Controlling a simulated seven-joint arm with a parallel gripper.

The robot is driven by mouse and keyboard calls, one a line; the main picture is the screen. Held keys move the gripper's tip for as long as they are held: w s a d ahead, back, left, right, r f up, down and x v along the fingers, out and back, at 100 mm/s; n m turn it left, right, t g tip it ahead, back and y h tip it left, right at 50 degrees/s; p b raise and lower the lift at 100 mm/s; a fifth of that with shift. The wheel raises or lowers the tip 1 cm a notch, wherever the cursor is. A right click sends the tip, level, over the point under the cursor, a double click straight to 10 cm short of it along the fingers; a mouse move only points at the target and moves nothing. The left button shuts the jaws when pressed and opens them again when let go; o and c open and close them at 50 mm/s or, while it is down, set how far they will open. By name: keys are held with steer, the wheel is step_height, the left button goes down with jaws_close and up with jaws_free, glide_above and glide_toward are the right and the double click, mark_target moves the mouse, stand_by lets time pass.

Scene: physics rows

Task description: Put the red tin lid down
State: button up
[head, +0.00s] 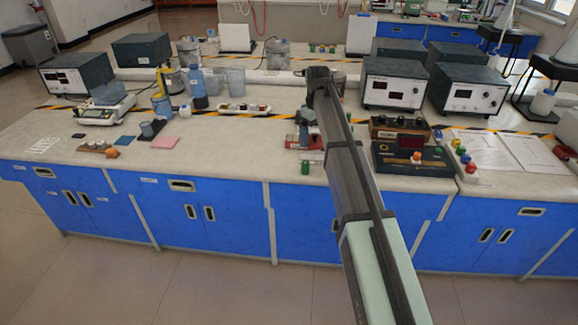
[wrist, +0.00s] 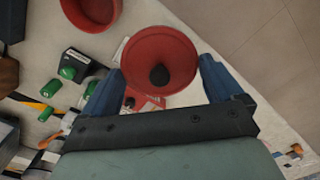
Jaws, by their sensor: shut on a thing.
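The red tin lid (wrist: 160,48), round with a dark knob in its middle, shows in the wrist view between the two blue fingers of my gripper (wrist: 163,72). My gripper is shut on it, with a finger at each side. The lid appears to be held over the pale bench top; its height above it is hard to judge. In the head view my gripper (head: 305,116) is over the middle of the bench, and my arm hides part of what lies there. A red open round container (wrist: 92,10) shows at the top left of the wrist view.
Small green-topped items (wrist: 67,73) lie left of the lid in the wrist view. A control box (head: 412,160) and grey instruments (head: 394,84) stand to the right of my arm. The pale bench top (head: 235,150) is clear to its left, near the front edge.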

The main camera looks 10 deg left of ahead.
glide_above(284, 167)
steer(key=s, duration=0.1)
step_height(284, 167, down, 3)
steer(key=w+m, duration=0.1)
steer(key=m, duration=0.1)
steer(key=shift+m, duration=0.3)
steer(key=shift+f, duration=4.9)
steer(key=shift+f, duration=0.1)
steer(key=o, duration=0.7)
steer(key=shift+c, duration=0.2)
step_height(284, 167, up, 12)
